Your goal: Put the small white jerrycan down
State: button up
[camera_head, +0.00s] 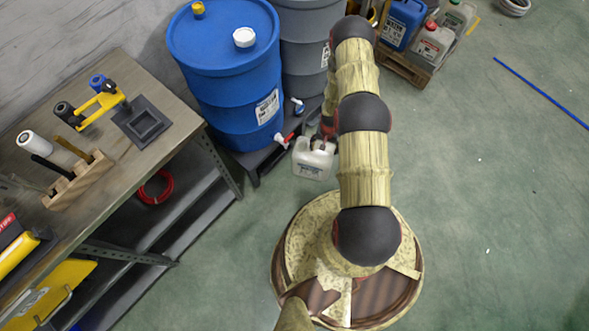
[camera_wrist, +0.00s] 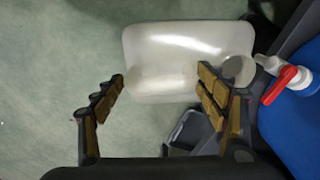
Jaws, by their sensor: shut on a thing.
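The small white jerrycan (camera_head: 314,162) is in front of the blue drum in the head view, by the drum's tap. My gripper (camera_head: 323,142) is at its top, partly hidden by my arm. In the wrist view the jerrycan (camera_wrist: 175,45) shows as a pale rounded block with a grey round cap (camera_wrist: 238,70) on its right. The gripper fingers (camera_wrist: 161,74) reach onto it from either side, and the gripper is shut on it. The handle is hard to make out. I cannot tell whether the jerrycan's base touches anything.
The blue drum (camera_head: 225,70) and a grey drum (camera_head: 305,45) stand on a low dark stand. The blue drum's red-handled tap (camera_wrist: 284,82) is close beside the jerrycan. A workbench (camera_head: 165,92) is at left, more jerrycans (camera_head: 433,42) at upper right.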

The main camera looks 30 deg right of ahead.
aim_at(302, 159)
jog(key=w+d+f+m, duration=0.1)
jog(key=d+f+m, duration=0.4)
jog(key=d+f, duration=0.35)
jog(key=a+b, duration=0.1)
jog(key=a, duration=0.3)
jog(key=w+a+b, duration=0.1)
jog(key=a, duration=0.3)
jog(key=a+b, duration=0.1)
jog(key=a, duration=0.4)
jog(key=shift+w+f, duration=0.25)
jog(key=shift+w, duration=0.15)
jog(key=shift+w+a+b, duration=0.25)
jog(key=shift+a+b, duration=0.45)
jog(key=shift+a, duration=0.6)
jog(key=shift+w+a+b, duration=0.2)
jog(key=shift+a+b, duration=0.45)
jog(key=shift+a, duration=0.6)
notch_tip(302, 159, down, 4)
jog(key=shift+r+b, duration=0.25)
jog(key=shift+b, duration=0.8)
jog(key=o, duration=1.6)
jog(key=shift+f, duration=0.1)
